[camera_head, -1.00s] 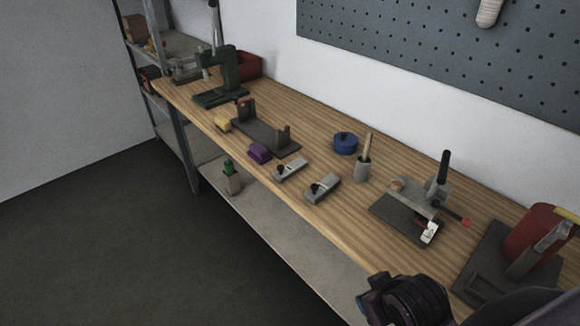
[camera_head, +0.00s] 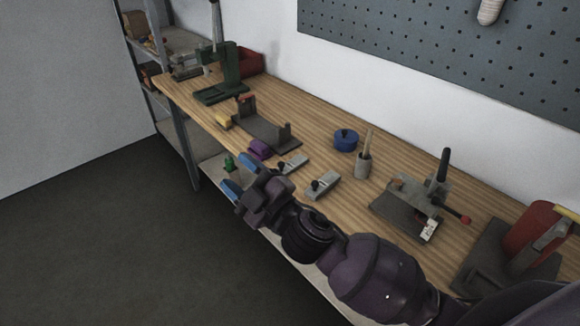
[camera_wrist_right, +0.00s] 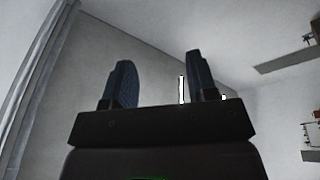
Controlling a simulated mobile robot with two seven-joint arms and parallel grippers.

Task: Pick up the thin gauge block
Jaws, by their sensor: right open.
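Two small grey blocks with dark knobs lie near the bench's front edge in the head view. The farther grey block (camera_head: 293,163) looks a little slimmer than the nearer grey block (camera_head: 323,186). I cannot tell for sure which is the thin gauge block. My right gripper (camera_head: 238,178) is open and empty, left of both blocks at the bench's front edge, its blue fingers pointing left and away from them. My left gripper is not in view.
A purple block (camera_head: 260,149), a yellow block (camera_head: 223,122) and a dark stand (camera_head: 262,132) lie farther left. A blue round pot (camera_head: 345,140), a grey cup (camera_head: 362,166) with a stick and a clamp-like fixture (camera_head: 405,210) stand to the right. Bare wood lies between them.

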